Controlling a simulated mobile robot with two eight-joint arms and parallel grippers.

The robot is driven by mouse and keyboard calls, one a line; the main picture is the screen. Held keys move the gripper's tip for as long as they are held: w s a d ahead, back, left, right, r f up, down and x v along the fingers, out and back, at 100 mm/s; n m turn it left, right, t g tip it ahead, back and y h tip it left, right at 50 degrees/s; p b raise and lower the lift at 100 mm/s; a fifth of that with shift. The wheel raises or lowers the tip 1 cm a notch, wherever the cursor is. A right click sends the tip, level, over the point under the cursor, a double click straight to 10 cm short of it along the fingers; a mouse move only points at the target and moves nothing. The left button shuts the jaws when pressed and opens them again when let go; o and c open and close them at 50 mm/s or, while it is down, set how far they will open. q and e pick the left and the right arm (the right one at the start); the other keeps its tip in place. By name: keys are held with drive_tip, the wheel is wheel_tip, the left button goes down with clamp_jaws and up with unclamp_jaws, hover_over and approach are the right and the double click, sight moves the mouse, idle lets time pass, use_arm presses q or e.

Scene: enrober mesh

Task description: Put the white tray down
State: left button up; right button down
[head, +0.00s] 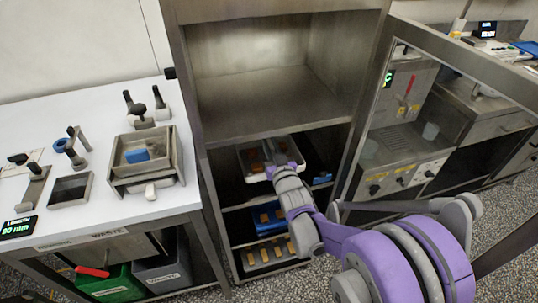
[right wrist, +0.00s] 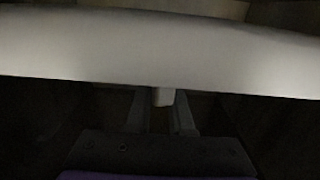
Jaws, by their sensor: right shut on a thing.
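The white tray (head: 243,165) is inside the steel cabinet, at the level of an upper rack position below the open top compartment. Brown pieces (head: 257,166) lie in it. My right gripper (head: 283,172) is at the tray's front edge and is shut on it. In the right wrist view the tray's pale wall (right wrist: 160,45) spans the upper half, with the gripper fingers (right wrist: 157,110) below it, around a small pale tab. The view is dark, and I cannot tell whether the tray's underside touches a support. My left gripper is not in view.
A blue tray (head: 262,222) and a tray of yellowish pieces (head: 268,255) sit lower in the cabinet. The cabinet's glass door (head: 430,120) stands open at right, close to my arm. A white worktable (head: 100,200) with tools is at left.

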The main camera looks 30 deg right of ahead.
drive_tip(key=shift+f+b, duration=0.5)
drive_tip(key=shift+f, duration=1.25)
drive_tip(key=c, duration=1.2)
unclamp_jaws()
drive_tip(key=shift+f, duration=0.2)
drive_tip(key=shift+c, duration=0.2)
drive_tip(key=o, duration=0.4)
drive_tip(key=shift+o, duration=0.2)
drive_tip(key=shift+r, duration=0.1)
